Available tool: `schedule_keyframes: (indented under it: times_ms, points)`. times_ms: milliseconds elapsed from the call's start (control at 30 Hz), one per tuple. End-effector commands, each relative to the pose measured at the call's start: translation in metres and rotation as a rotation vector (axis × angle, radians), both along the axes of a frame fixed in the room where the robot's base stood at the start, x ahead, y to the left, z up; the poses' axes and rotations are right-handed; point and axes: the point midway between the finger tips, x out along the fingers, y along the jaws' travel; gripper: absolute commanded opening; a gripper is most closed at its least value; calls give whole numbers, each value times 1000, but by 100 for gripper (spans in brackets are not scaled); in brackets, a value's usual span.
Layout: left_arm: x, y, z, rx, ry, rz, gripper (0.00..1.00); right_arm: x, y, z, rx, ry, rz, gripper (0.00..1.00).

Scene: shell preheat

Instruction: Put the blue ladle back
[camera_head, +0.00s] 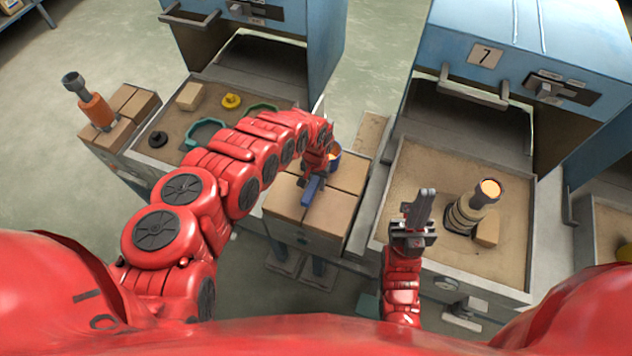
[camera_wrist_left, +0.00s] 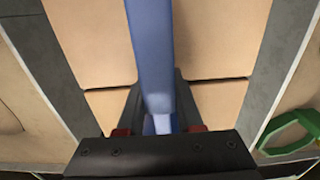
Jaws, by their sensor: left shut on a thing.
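The blue ladle's handle (camera_head: 311,190) shows below my left gripper (camera_head: 316,176), over the light brown blocks in the middle. My left gripper is shut on the handle. In the left wrist view the blue handle (camera_wrist_left: 151,50) runs between the two dark fingers, above the blocks. In the head view a blue rounded part with orange inside (camera_head: 334,158) shows just behind the gripper, partly hidden by it; it looks like the ladle's bowl. My right gripper (camera_head: 421,208) stands over the right sand tray's left side, its fingers close together, holding nothing that I can see.
A stack with a glowing top (camera_head: 487,190) stands in the right sand tray (camera_head: 400,165), beside a small block (camera_head: 487,231). The left sand tray holds green rings (camera_head: 203,133) and a yellow piece (camera_head: 231,100). Blue furnaces (camera_head: 520,50) stand behind. An orange-handled tool (camera_head: 97,110) stands far left.

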Motion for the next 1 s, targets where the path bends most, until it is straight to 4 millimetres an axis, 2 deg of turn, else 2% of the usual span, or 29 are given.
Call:
schedule_keyframes:
  times_ms: [400,433,567,1000]
  points:
    - [1,0,-8,2,-5,-1,0,0,0,3,0,0,0,0]
    - [1,0,-8,2,-4,-1,40,0,0,3,0,0,0,0]
    - [1,1,-8,1,-3,0,64,0,0,3,0,0,0,0]
    - [1,0,-3,1,-3,-2,65,0,0,1,0,0,0,0]
